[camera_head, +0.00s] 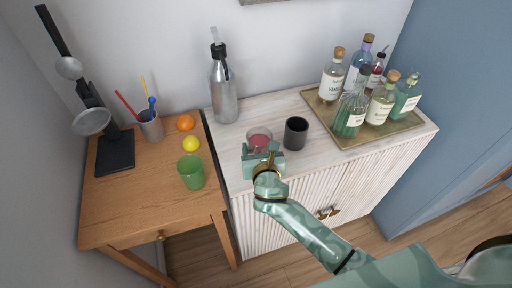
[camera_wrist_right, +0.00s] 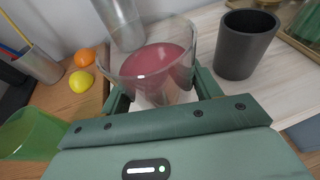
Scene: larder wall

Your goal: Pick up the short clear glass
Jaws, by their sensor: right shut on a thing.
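The short clear glass (camera_head: 259,140) holds a dark red drink or filling and is at the front left part of the pale cabinet top. It also shows in the right wrist view (camera_wrist_right: 155,62), upright or nearly so, between the two fingers. My right gripper (camera_head: 261,158) is shut on the glass, one finger on each side of it. Whether the glass's base touches the cabinet top is hidden by the gripper. My left gripper is not in view.
A black cup (camera_head: 296,133) stands close right of the glass; a steel bottle (camera_head: 224,88) stands behind. A tray (camera_head: 346,139) of several bottles is at right. The wooden table (camera_head: 120,215) at left holds a green cup (camera_head: 191,173), a lemon (camera_head: 191,144) and an orange (camera_head: 185,122).

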